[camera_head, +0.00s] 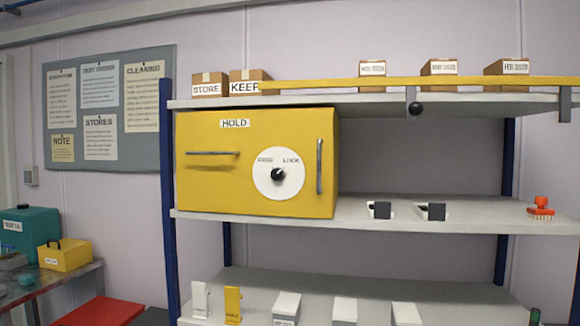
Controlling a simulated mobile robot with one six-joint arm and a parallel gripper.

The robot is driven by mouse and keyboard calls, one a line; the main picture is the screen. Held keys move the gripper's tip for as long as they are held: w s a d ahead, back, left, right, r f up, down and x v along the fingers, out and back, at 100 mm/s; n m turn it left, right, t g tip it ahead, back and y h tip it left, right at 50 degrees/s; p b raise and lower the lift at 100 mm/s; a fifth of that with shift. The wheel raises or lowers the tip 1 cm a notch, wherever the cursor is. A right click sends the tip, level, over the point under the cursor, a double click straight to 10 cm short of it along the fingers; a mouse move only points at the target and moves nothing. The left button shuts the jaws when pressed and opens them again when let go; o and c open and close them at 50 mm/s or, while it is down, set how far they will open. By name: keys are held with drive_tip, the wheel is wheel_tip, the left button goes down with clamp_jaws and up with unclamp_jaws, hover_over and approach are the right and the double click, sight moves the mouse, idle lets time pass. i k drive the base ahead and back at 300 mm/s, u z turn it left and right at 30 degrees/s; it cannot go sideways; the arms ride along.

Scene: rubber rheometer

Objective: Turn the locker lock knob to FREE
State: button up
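The yellow locker (210,185) stands on the middle shelf and carries a HOLD label (235,123). On its front is a white round dial (292,188) marked FREE at upper left and LOCK at upper right. The small black lock knob (278,174) sits at the dial's middle. Its tip seems to lean right, towards LOCK, but it is too small to be sure. The locker door looks closed. A vertical bar handle (319,167) is right of the dial. My gripper is not in view.
A yellow rail (420,83) with a black knob (415,108) under it runs along the top shelf, before several cardboard boxes. Dark-faced blocks (380,210) and a red-orange item (540,207) sit right of the locker. The space before the dial looks clear.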

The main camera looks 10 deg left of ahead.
sight(277, 173)
drive_tip(key=k, duration=1)
drive_tip(key=u, duration=0.75)
drive_tip(key=i, duration=1.3)
drive_tip(key=z, duration=0.15)
